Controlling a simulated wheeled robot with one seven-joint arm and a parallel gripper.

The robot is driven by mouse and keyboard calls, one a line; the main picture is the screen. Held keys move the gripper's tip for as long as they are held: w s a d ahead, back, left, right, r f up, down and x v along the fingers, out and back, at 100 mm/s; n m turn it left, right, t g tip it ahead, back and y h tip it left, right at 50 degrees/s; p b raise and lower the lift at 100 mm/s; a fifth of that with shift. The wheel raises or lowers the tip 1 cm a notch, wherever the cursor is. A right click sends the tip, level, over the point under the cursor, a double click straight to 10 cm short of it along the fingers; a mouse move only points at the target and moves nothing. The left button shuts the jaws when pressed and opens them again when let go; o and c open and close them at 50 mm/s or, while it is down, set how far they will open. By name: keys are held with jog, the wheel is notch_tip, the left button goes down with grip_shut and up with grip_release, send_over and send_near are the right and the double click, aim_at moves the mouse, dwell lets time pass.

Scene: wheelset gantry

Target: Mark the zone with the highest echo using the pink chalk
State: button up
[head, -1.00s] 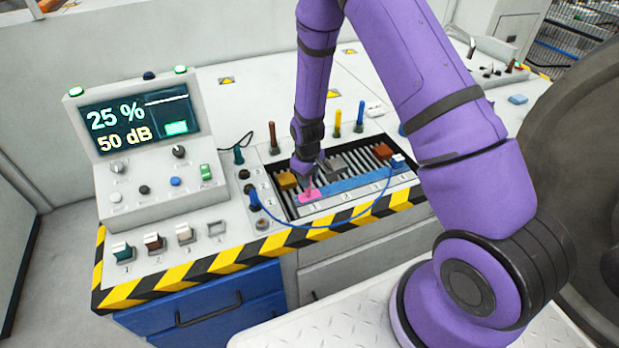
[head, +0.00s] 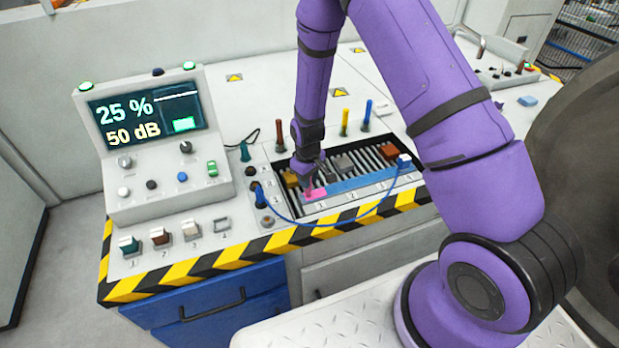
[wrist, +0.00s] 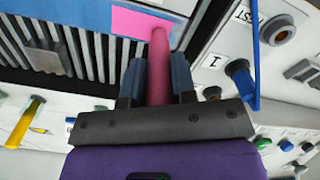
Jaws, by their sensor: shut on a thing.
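My gripper (wrist: 157,85) is shut on the pink chalk (wrist: 158,68), whose tip overlaps a pink patch (wrist: 138,22) on the blue strip (wrist: 85,14). Whether the tip touches is hard to tell. In the head view the pink patch (head: 316,193) lies at the left end of the blue strip (head: 365,181), by label 1 of the numbered zones. My gripper (head: 306,180) is over it, mostly hidden by my wrist. The screen (head: 150,112) reads 25 % and 50 dB.
Brown, grey and orange blocks sit on the slatted bed (head: 375,158) behind the strip. A blue cable (head: 310,222) loops in front of it. Brown, yellow and blue sticks (head: 345,122) stand behind. Numbered switches (head: 160,237) are at the front left.

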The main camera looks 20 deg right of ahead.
jog(key=shift+s+a, duration=0.1)
jog(key=shift+r, duration=3.5)
jog(key=w+d+m, duration=0.3)
jog(key=d+m, duration=0.2)
jog(key=d, duration=0.2)
jog(key=shift+w+f, duration=0.1)
